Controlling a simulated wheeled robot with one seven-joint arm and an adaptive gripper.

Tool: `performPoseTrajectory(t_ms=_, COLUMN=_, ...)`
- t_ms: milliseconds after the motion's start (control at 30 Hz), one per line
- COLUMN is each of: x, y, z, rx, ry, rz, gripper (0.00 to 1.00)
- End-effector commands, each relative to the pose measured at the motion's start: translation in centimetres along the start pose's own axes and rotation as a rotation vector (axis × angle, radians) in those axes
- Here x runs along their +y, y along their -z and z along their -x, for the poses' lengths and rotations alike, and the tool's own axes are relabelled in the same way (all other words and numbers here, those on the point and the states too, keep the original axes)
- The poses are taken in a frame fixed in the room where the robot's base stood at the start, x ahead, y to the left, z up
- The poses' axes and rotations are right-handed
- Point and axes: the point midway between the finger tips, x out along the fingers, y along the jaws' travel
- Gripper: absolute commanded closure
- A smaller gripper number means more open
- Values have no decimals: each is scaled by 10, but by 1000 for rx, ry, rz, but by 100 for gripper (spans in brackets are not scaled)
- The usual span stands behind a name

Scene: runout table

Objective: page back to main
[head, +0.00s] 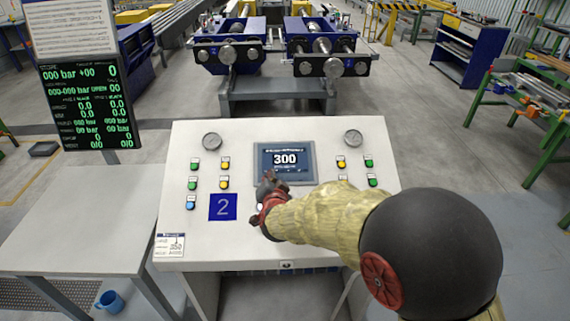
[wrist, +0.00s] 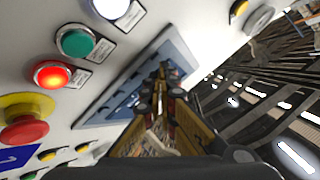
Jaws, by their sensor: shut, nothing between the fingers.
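The screen (head: 285,159) on the sloping white console shows a large 300 under a small header line that I cannot read. In the wrist view its grey-blue bezel (wrist: 120,106) runs diagonally, with small dark keys along it. My gripper (head: 268,181) is shut and empty, at the lower left corner of the screen in the head view. In the wrist view my gripper (wrist: 165,72) points at the screen panel and covers part of it. I cannot tell whether the fingertips touch it. My arm hides the console's lower right part.
A green button (wrist: 75,42), a lit red button (wrist: 52,75) and a red emergency stop (wrist: 24,128) sit close by in the wrist view. A black readout board (head: 90,103) stands left.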

Motion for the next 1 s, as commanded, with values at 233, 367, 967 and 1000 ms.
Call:
performPoseTrajectory(t_ms=233, x=2, y=-2, z=-2, rx=0, ry=0, rz=0, gripper=100)
performPoseTrajectory(t_ms=367, x=3, y=-2, z=-3, rx=0, ry=0, rz=0, gripper=100)
performPoseTrajectory(t_ms=967, x=0, y=0, z=-1, rx=0, ry=0, rz=0, gripper=100)
performPoseTrajectory(t_ms=1000, x=-1, y=1, z=1, rx=0, ry=1, rz=0, gripper=100)
